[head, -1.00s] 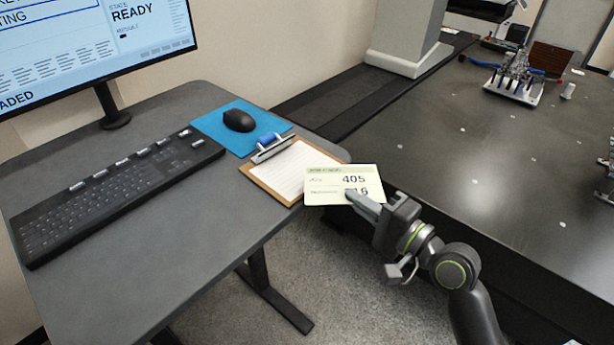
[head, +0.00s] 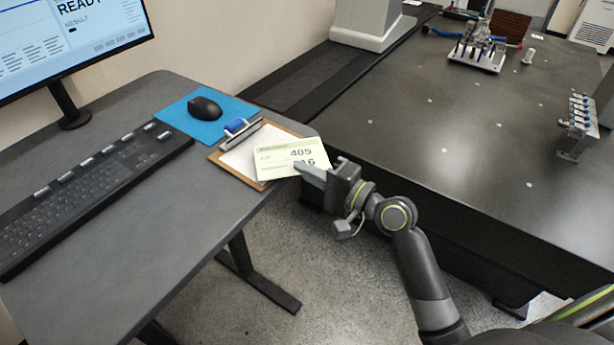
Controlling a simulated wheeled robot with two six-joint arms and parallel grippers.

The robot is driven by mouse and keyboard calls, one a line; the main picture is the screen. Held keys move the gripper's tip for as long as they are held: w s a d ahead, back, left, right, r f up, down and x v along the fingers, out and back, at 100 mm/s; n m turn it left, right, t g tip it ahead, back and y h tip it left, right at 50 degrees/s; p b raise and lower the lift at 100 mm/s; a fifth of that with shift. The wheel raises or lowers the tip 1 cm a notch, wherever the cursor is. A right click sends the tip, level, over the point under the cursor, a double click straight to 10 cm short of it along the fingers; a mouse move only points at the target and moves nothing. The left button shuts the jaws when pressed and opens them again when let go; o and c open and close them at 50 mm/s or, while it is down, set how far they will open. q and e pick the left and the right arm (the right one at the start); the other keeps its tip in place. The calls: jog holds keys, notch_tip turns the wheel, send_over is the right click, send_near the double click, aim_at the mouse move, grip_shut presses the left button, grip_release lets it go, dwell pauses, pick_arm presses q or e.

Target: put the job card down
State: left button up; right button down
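The job card (head: 283,158) is a pale yellow-green card with printed numbers. My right gripper (head: 312,174) is shut on its right edge. The card overlaps the right part of the clipboard (head: 226,161) in the head view; I cannot tell whether it touches the clipboard or hovers above it. The clipboard is brown with white paper and a blue-and-metal clip, and lies at the desk's right edge. My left gripper is not in view.
The grey desk (head: 150,232) also bears a black keyboard (head: 92,190), a black mouse (head: 204,108) on a blue mat (head: 172,118), and a monitor (head: 75,35). To the right is a dark measuring table (head: 450,135) with metal fixtures (head: 480,50). Open floor lies between them.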

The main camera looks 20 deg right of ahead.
jog(key=shift+a+f, duration=0.1)
jog(key=shift+f, duration=0.6)
jog(key=shift+f, duration=0.25)
jog(key=c, duration=1.7)
grip_release()
jog(key=shift+r, duration=0.1)
jog(key=shift+r, duration=0.1)
